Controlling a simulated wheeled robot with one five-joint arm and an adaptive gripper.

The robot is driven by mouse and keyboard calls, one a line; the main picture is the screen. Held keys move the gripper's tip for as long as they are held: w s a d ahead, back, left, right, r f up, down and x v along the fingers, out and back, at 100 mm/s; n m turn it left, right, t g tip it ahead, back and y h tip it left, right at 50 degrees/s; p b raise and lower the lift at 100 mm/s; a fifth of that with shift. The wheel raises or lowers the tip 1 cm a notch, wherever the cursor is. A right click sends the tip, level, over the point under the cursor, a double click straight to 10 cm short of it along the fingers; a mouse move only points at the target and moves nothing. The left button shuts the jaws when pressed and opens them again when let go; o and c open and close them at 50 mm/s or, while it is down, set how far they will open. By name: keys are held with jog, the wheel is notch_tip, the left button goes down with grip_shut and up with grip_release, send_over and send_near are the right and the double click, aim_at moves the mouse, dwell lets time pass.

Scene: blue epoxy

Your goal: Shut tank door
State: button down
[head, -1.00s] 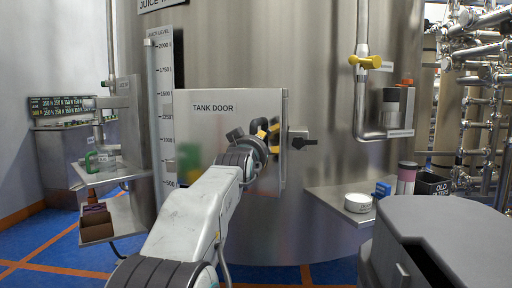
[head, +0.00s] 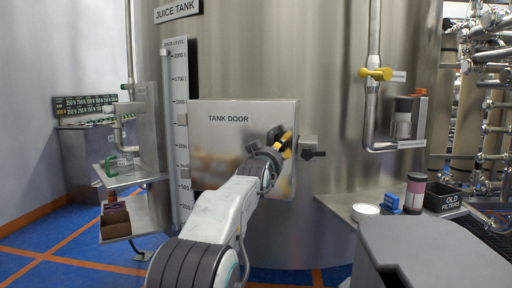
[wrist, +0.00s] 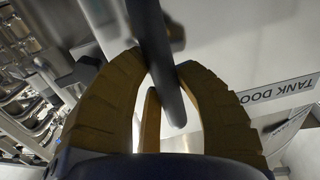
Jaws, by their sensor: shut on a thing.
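The tank door (head: 222,137) is a flat, shiny metal panel labelled TANK DOOR on the front of the big steel tank. A metal latch block with a black lever (head: 312,154) sits just right of its right edge. I cannot tell whether the door is flush with the tank. My gripper (head: 287,144) is at the door's right side. In the wrist view my gripper's ridged yellow-brown fingers (wrist: 163,72) are shut around a dark bar, the door handle (wrist: 155,38). The door's label (wrist: 282,95) shows upside down at right there. My arm hides the door's lower middle.
A steel shelf (head: 340,204) at right holds a white round dish (head: 366,209), a blue item, a jar and a black OLD FILTERS box (head: 446,197). A yellow-handled valve (head: 375,74) sits above. Small shelves (head: 135,179) stand at left; blue floor shows there.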

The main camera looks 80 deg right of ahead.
jog(key=shift+s+d+r+p, duration=0.15)
jog(key=shift+d+p, duration=0.15)
jog(key=shift+d, duration=0.25)
jog(key=shift+s+d+p, duration=0.15)
jog(key=shift+d+p, duration=0.15)
jog(key=shift+d, duration=0.2)
jog(key=c, duration=0.8)
grip_release()
jog(key=shift+c, duration=0.2)
jog(key=shift+a, duration=0.15)
jog(key=w+a, duration=0.1)
jog(key=a, duration=1)
jog(key=shift+w+a, duration=0.3)
jog(key=shift+w, duration=0.1)
